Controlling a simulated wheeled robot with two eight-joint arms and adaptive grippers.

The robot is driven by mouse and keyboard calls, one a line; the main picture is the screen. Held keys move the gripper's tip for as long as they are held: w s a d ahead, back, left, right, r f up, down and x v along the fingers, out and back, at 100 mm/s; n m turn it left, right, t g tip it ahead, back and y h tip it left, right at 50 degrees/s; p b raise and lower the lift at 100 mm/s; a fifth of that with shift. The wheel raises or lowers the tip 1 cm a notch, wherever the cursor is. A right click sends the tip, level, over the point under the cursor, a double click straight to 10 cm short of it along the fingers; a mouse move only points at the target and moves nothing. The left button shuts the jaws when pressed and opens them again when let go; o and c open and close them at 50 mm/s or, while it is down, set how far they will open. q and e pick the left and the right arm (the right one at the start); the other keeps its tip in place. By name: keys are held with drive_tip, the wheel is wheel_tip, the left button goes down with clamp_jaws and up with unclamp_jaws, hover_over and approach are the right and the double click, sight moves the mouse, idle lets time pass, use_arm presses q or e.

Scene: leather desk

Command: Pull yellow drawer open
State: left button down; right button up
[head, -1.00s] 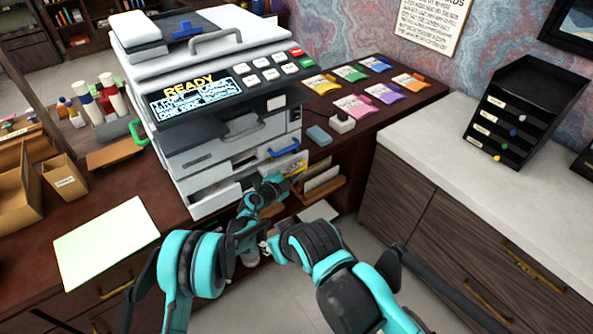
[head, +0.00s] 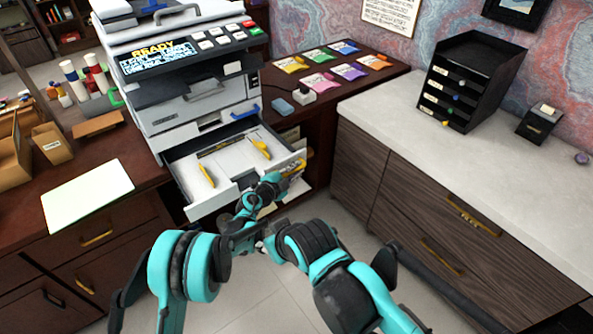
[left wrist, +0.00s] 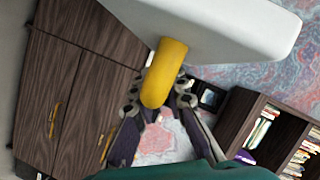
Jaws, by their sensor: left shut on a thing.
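The drawer (head: 232,158) with the yellow handle (head: 296,165) is at the bottom of the grey and white copier. It stands well out from the body, its inside visible with two yellow pieces in it. My left gripper (head: 286,181) is at the drawer's front, shut on the yellow handle. In the left wrist view the handle (left wrist: 166,72) lies between the fingers of the left gripper (left wrist: 158,99), under the white drawer front (left wrist: 225,28). My arm hides part of the drawer front. My right gripper cannot be made out.
The copier (head: 190,90) stands on the dark desk, a blue handle (head: 245,111) above the open drawer. A white-topped cabinet (head: 430,125) with wood drawers is at the right.

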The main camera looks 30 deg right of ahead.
use_arm(q)
drive_tip(key=c, duration=1.8)
unclamp_jaws()
drive_tip(key=v, duration=1.2)
drive_tip(key=shift+f, duration=0.15)
